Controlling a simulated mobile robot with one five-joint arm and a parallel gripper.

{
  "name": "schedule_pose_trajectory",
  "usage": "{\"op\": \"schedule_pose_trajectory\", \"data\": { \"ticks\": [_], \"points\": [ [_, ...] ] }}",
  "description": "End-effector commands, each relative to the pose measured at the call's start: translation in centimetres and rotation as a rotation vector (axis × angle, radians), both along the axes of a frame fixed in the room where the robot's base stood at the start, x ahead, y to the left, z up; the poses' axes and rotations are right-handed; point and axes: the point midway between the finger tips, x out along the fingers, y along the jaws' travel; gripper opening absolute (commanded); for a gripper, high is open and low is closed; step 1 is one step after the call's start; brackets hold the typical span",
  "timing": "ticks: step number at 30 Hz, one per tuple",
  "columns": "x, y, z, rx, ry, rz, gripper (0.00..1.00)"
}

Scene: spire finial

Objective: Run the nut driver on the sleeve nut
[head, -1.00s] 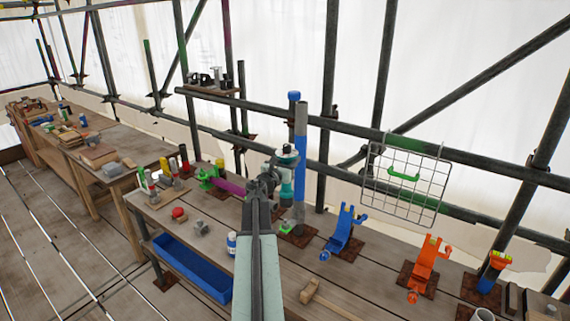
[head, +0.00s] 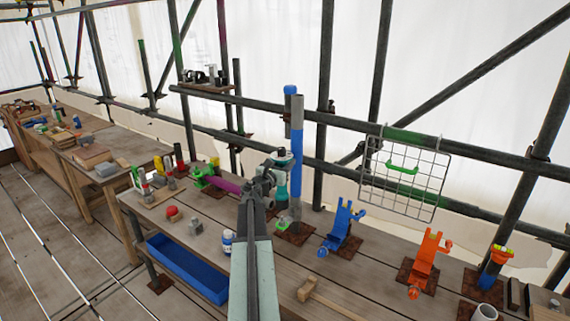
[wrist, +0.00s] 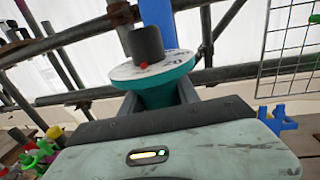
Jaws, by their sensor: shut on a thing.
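My gripper (head: 268,180) is shut on a teal tool, which I take to be the nut driver (head: 281,188). In the wrist view the driver (wrist: 165,90) has a teal body between my fingers, a white disc on top and a dark grey cylinder with a small red mark. It is held roughly upright, close to the left of a grey upright pole (head: 296,172) with a blue band (head: 296,146). In the wrist view the blue band (wrist: 157,14) rises behind the driver. I cannot make out the sleeve nut for certain. Whether driver and pole touch is unclear.
A blue cradle (head: 342,228) and an orange cradle (head: 427,262) stand right of the pole. A wire rack (head: 405,175) hangs from the rail behind. A mallet (head: 325,300), a white bottle (head: 228,240) and a blue tray (head: 187,270) are near the bench front.

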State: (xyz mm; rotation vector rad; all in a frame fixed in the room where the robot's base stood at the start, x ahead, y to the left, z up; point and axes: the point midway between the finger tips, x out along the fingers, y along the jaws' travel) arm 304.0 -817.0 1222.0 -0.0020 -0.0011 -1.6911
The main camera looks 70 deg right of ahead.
Motion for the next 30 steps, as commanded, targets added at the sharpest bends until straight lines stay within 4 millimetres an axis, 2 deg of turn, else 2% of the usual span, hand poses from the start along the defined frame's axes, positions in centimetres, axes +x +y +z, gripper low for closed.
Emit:
{"op": "schedule_pose_trajectory", "data": {
  "ticks": [3,30],
  "points": [
    [0.0,0.0,-1.4,-0.001,0.001,0.0,0.0],
    [0.0,0.0,-8.8,-0.001,0.001,0.0,0.0]
  ]
}}
